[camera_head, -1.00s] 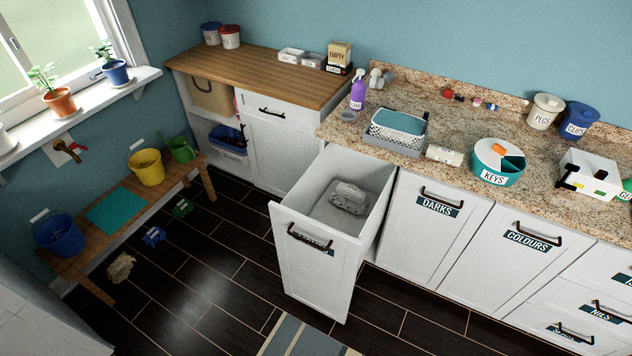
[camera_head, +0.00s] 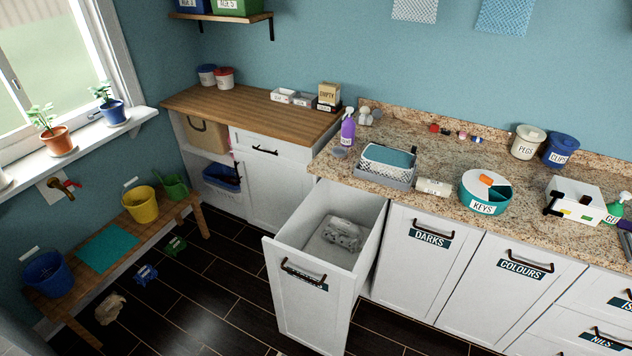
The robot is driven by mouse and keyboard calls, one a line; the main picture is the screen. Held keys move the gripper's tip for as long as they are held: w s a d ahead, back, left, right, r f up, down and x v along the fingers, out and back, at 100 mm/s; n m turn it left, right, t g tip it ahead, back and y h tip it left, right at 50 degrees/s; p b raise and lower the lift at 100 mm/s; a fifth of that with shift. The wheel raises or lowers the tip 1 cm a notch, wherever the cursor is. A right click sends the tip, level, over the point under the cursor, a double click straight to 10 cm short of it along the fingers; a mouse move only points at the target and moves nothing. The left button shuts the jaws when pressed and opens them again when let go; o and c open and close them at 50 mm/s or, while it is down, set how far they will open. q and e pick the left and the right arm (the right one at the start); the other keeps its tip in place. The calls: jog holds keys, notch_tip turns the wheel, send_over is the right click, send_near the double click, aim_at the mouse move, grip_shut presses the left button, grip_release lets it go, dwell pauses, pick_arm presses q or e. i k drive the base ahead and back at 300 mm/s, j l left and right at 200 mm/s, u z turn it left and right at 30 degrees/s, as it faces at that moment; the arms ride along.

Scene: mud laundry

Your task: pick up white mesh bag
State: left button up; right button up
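A white, mesh-patterned cloth or bag (camera_head: 415,10) hangs on the blue wall at the top of the view, its upper part cut off by the picture edge. A pale blue mesh-patterned piece (camera_head: 506,15) hangs to its right, also cut off. A whitish-grey bundle (camera_head: 342,234) lies in the open pull-out bin (camera_head: 321,282); I cannot tell whether it is mesh. Neither of my grippers is in view.
The granite counter (camera_head: 400,185) below the hanging pieces carries a basket (camera_head: 386,164), a KEYS tub (camera_head: 485,195), and PEGS (camera_head: 527,142) and CLIPS (camera_head: 561,150) pots. The open bin juts over the dark floor (camera_head: 215,285). A low bench (camera_head: 140,235) stands left.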

aim_at(398, 164)
jog(key=i+l, duration=0.2)
jog(key=i, duration=0.25)
jog(key=i+l, duration=0.2)
jog(key=i, duration=0.25)
jog(key=i+l, duration=0.15)
jog(key=i, duration=0.3)
jog(key=i+l, duration=0.2)
jog(key=i, duration=0.25)
jog(key=i+l, duration=0.2)
jog(key=i, duration=0.25)
jog(key=u, duration=0.05)
